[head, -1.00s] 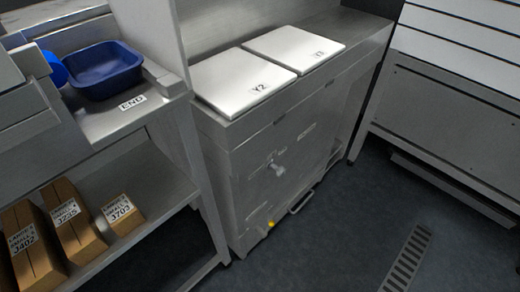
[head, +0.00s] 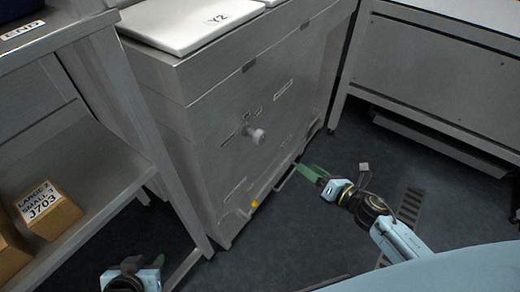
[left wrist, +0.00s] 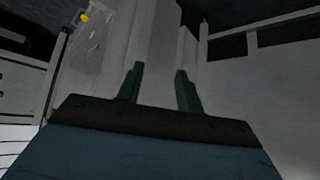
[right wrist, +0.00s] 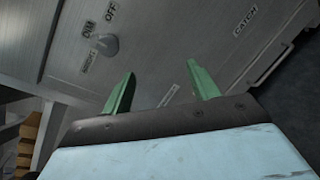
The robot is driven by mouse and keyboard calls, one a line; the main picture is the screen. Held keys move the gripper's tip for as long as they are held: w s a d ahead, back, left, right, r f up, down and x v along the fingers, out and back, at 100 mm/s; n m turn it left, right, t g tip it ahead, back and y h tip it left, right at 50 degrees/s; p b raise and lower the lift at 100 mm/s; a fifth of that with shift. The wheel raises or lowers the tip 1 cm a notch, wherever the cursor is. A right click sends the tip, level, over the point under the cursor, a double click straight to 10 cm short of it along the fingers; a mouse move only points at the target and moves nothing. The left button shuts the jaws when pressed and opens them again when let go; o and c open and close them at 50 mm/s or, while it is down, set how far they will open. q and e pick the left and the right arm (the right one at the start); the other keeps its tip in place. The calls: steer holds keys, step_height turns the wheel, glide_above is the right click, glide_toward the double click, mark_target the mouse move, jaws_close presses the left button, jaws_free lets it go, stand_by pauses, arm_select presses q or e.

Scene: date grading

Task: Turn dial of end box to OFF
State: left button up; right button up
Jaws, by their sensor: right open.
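A pale grey dial (head: 257,134) sticks out from the front of the steel box (head: 200,150) beneath the Y2 lid. In the right wrist view the dial (right wrist: 107,44) sits among small labels, two seeming to read DIM and OFF. I cannot tell which label it points to. My right gripper (head: 312,172) is open and empty, right of and below the dial in the head view, apart from it.
An END label (head: 22,30) marks the steel shelf unit at left, with a J703 carton (head: 45,208) on its lower shelf. A yellow knob (head: 254,204) and a bar handle are low on the box. A CATCH label (right wrist: 245,20) is on its front. Dark floor lies open at right.

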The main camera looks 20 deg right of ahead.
mark_target(263, 139)
steer(key=a+r+n+y+b, duration=0.35)
steer(key=r+n, duration=0.25)
steer(key=n, duration=0.5)
steer(key=shift+g+y, duration=0.4)
steer(key=shift+y, duration=0.05)
steer(key=x, duration=1.2)
steer(key=shift+w+a+r, duration=0.1)
steer(key=shift+r, duration=0.1)
arm_select(q)
step_height(263, 139, up, 13)
steer(key=w+d+t+h, duration=0.1)
steer(key=w+d+t, duration=0.1)
steer(key=t, duration=0.3)
steer(key=shift+w+r+h+b, duration=0.15)
steer(key=shift+w+h+b, duration=0.15)
steer(key=shift+w, duration=0.05)
arm_select(e)
steer(key=shift+x, duration=0.75)
arm_select(q)
steer(key=shift+d, duration=0.1)
arm_select(e)
steer(key=c, duration=1)
